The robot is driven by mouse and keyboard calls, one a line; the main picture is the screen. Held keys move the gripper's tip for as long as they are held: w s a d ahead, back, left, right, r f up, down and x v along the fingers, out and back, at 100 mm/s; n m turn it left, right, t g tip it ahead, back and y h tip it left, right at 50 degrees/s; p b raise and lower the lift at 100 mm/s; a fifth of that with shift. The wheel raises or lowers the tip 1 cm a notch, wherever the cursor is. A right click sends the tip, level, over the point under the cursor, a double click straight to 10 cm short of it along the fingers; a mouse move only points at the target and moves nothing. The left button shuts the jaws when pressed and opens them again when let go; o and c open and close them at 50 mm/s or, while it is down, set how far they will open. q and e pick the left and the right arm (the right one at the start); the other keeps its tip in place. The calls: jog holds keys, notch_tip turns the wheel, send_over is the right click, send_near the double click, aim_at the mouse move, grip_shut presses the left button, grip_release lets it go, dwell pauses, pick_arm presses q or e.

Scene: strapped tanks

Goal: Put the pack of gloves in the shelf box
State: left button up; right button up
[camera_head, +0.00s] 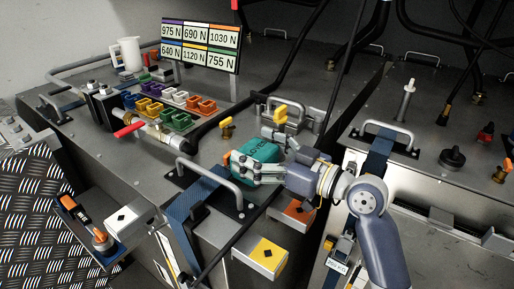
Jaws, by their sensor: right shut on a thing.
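The pack of gloves is a teal block with dark lettering (257,152), above the top of the middle tank. My right gripper (254,156) comes in from the right and is shut on the pack, with fingers along its near and far sides. Part of the pack is hidden by the near finger. I cannot tell for sure which container is the shelf box. Boxes with a dark diamond mark sit along the tank's front: a white one (121,219), a yellow one (267,254) and an orange one (297,212). My left gripper is not in view.
Small coloured bins (176,119) stand on the tank top behind a pipe with a red-handled valve (130,129). A metal handle (210,178) with a blue strap (190,206) is near the pack. A white jug (131,54) and a force label board (202,45) stand farther back.

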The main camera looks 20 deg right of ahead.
jog(key=shift+f, duration=0.4)
jog(key=shift+s+d, duration=0.15)
jog(key=shift+f, duration=0.15)
jog(key=o, duration=0.9)
